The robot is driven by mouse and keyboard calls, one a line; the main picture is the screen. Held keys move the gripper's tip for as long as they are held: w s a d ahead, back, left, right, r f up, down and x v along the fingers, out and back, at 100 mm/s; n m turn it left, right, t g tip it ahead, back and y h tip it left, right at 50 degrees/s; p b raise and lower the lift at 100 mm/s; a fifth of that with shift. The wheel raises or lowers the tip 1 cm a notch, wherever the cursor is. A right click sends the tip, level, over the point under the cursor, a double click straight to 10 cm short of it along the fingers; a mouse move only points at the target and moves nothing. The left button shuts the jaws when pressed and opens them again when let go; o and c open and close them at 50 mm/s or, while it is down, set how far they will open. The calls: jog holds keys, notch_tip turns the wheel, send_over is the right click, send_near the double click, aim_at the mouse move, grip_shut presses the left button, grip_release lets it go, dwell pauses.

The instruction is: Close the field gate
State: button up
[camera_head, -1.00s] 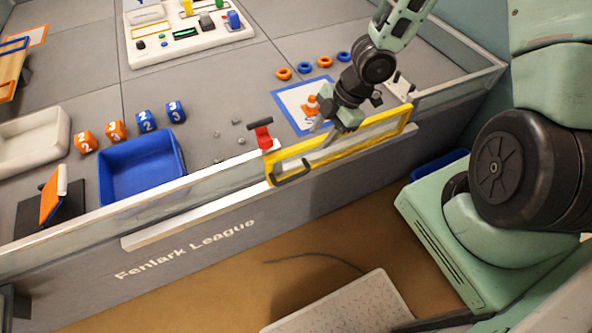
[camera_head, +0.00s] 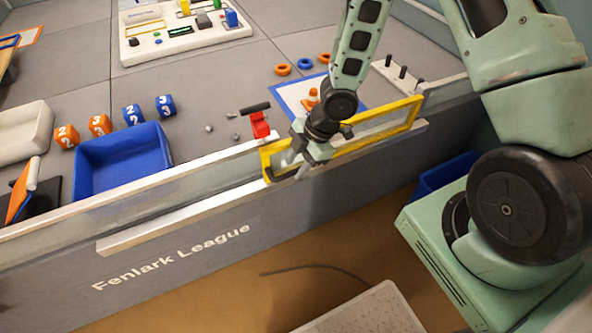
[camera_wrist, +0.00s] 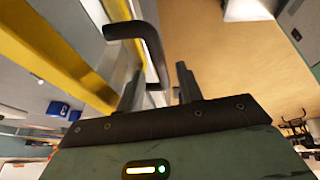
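The field gate (camera_head: 375,133) is a clear panel in a yellow frame, set along the front field wall. Its left end is beside the left wall section and its right end is near the right wall section; I cannot tell whether a gap is left. Its black handle shows in the wrist view (camera_wrist: 150,45) as a bent bar. My gripper (camera_head: 294,168) is at the gate's left end, partly hiding the handle in the head view. In the wrist view its fingers (camera_wrist: 160,90) are apart, with the handle's end between or just beyond them; contact is unclear. A red latch with a black lever (camera_head: 260,124) stands just behind the wall's end.
A white rail (camera_head: 160,226) runs along the wall's outer face below the gate. A blue bin (camera_head: 125,162), numbered cubes and a white tray (camera_head: 22,128) are inside the field at left. An orange cone (camera_head: 312,97) stands on a blue-edged mat behind the gate. Floor in front is mostly open.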

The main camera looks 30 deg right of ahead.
jog(key=shift+a+f, duration=0.2)
jog(key=shift+f, duration=0.25)
grip_shut()
jog(key=shift+w+d+r+p, duration=0.1)
jog(key=shift+d+r+p, duration=0.1)
jog(key=shift+d+p, duration=1.35)
jog(key=shift+d+f+b, duration=0.2)
jog(key=shift+d+b, duration=0.15)
jog(key=shift+d, duration=0.45)
grip_release()
jog(key=shift+r, duration=0.1)
